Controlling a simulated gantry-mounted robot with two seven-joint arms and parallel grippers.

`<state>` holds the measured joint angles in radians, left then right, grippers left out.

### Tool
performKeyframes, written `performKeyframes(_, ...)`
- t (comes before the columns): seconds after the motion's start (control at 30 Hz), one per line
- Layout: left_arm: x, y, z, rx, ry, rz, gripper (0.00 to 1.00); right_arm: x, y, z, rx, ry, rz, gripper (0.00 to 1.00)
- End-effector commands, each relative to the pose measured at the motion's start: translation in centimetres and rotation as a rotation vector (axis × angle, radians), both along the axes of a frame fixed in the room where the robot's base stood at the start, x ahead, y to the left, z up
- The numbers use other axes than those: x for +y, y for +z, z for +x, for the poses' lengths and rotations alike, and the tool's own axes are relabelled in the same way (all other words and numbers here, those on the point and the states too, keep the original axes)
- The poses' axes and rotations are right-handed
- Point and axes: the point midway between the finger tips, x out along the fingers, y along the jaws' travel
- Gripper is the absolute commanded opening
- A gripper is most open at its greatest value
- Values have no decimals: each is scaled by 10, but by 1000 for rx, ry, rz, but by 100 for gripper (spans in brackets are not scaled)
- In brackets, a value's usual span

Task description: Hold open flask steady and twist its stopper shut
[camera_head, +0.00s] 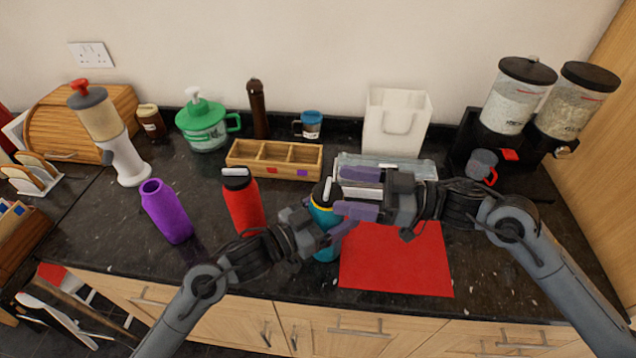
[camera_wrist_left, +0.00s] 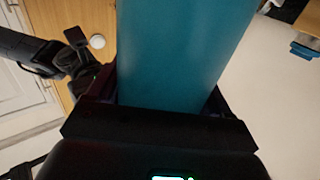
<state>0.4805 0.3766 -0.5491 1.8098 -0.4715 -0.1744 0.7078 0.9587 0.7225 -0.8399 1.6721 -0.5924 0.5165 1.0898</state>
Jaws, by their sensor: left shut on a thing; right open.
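The teal flask (camera_head: 322,217) stands upright on the dark counter, left of the red mat. A black stopper (camera_head: 324,192) with a pale handle sits on its top; I cannot tell how tightly it is seated. My left gripper (camera_head: 335,238) is shut on the flask's body. In the left wrist view the teal body (camera_wrist_left: 180,55) fills the middle between the dark fingers. My right gripper (camera_head: 343,192) comes from the right at stopper height, its purple fingers open on either side of the stopper. Contact with the stopper cannot be seen.
A red flask (camera_head: 243,205) with a black top and an open purple flask (camera_head: 166,212) stand to the left. A wooden divided box (camera_head: 275,172) is behind. The red mat (camera_head: 398,265) lies bare at the right. Two cereal dispensers (camera_head: 515,100) stand back right.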

Motion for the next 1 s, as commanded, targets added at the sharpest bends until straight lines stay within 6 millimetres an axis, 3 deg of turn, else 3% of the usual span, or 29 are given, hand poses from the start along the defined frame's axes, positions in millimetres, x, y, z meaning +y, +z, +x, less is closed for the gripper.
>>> performKeyframes(0.2,0,-1,0,1,0,1,34,36,1,5,0,2,0,79)
performKeyframes(0.4,0,-1,0,1,0,1,34,56,1,8,-1,1,1,79)
performKeyframes(0.83,0,0,0,1,0,1,34,63,0,9,0,0,0,79)
performKeyframes(0.87,0,0,0,1,0,1,34,63,0,9,0,0,0,77)
performKeyframes(1.0,0,0,0,1,0,1,34,63,0,9,0,0,0,56)
